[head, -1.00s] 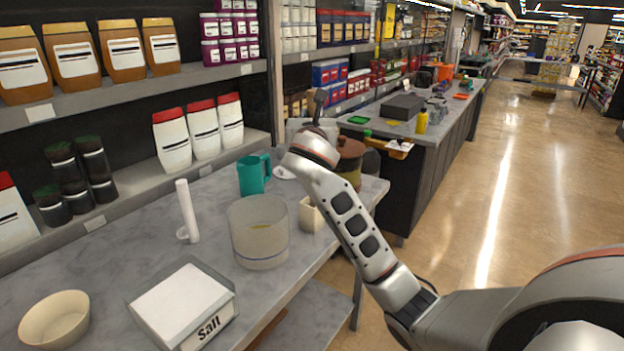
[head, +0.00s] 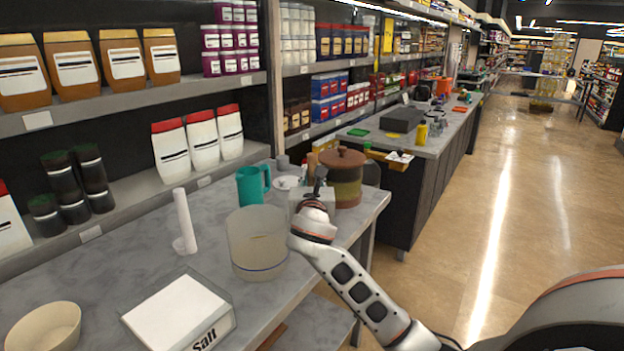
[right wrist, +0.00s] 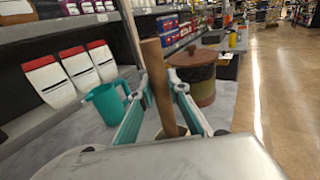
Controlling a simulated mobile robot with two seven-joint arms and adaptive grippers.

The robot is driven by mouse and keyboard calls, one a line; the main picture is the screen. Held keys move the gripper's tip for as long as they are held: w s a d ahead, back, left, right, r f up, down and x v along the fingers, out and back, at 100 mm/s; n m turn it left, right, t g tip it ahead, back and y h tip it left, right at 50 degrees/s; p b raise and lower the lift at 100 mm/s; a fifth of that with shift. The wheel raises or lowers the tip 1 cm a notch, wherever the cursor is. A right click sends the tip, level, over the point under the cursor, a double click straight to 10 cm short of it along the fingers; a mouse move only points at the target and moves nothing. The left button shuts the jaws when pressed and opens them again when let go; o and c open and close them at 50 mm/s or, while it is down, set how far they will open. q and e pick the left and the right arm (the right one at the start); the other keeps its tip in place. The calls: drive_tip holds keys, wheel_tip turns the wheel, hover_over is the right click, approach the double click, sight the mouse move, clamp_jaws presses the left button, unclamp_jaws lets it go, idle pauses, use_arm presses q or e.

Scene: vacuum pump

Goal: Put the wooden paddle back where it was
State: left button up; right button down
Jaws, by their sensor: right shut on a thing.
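The wooden paddle shows in the right wrist view as a plain brown wooden stick (right wrist: 157,85), standing nearly upright between the teal-lined fingers of my right gripper (right wrist: 161,98). The gripper is shut on it. My left gripper is not in view.
A wide translucent container (head: 257,245), a teal mug (head: 252,185), a white upright holder (head: 185,222), a salt box (head: 180,314) and a cream bowl (head: 45,328) stand on the counter (head: 105,270). Shelves with packages are behind. The aisle floor (head: 500,210) is clear at right.

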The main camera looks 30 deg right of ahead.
drive_tip(key=c, duration=1.9)
unclamp_jaws()
drive_tip(key=shift+r, duration=0.15)
drive_tip(key=v, duration=1.2)
